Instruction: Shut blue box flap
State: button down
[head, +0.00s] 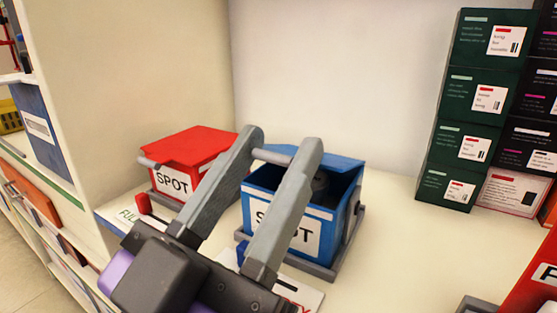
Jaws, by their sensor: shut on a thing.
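The blue box (345,218) stands on the white shelf, with a white SPOT label on its front. Something grey and rounded shows inside the gap. My gripper (280,148) reaches over the front of the box, its two grey fingers at either end of the flap's grey handle bar (274,156). The fingers are shut on this bar.
A red box (203,145) with a lowered red flap and a SPOT label stands to the left. Stacked dark green boxes (483,92) stand at the right back. A red object (530,270) is at the right front. The shelf between is clear.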

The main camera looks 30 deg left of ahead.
aim_at(269, 199)
notch_tip(269, 199, down, 2)
jog(key=shift+f+b, duration=0.1)
jog(key=shift+b, duration=0.4)
jog(key=shift+f+t+b, duration=0.4)
jog(key=shift+t, duration=0.3)
jog(key=c, duration=0.9)
grip_release()
jog(key=shift+r, duration=0.1)
jog(key=shift+s, duration=0.1)
